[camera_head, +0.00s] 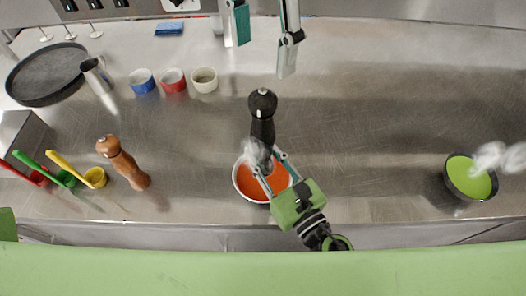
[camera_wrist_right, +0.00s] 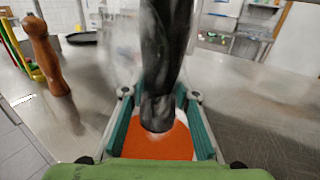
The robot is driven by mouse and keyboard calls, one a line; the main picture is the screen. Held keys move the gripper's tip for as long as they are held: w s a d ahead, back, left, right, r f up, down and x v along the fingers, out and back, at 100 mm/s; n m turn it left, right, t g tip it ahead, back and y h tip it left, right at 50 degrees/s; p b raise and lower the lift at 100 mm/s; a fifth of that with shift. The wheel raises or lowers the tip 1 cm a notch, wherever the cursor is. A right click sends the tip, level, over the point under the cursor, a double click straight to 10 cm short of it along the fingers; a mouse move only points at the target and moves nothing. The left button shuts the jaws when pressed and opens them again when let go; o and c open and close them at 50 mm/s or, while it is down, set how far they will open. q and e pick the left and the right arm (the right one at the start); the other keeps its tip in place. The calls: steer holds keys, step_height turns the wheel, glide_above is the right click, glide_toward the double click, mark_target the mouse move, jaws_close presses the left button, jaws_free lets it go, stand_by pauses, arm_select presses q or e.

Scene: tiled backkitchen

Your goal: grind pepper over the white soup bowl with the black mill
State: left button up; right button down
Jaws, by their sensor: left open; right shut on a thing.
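The white soup bowl (camera_head: 236,183) holds orange soup and stands near the counter's front edge. The soup also shows in the right wrist view (camera_wrist_right: 160,147). The black mill (camera_head: 262,118) is between the fingers of my right gripper (camera_head: 266,162), which is shut on it. In the right wrist view the mill (camera_wrist_right: 167,50) stands roughly upright, its lower end over the soup. The gap between mill and soup is hard to judge. My left gripper (camera_head: 263,50) is at the top of the head view, its teal fingers wide apart and empty.
A wooden mill (camera_head: 124,163) stands left of the bowl, beside colored-handled ladles (camera_head: 68,168). Blue, red and white cups (camera_head: 173,81), a metal jug (camera_head: 96,75) and a dark pan (camera_head: 45,75) are farther back. A green bowl (camera_head: 470,178) steams at right. The counter's right middle is clear.

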mark_target(263, 96)
arm_select(q)
steer(key=shift+f, duration=4.1)
steer(key=shift+f, duration=0.15)
steer(key=shift+f, duration=1.8)
steer(key=c, duration=1)
steer(key=m, duration=0.8)
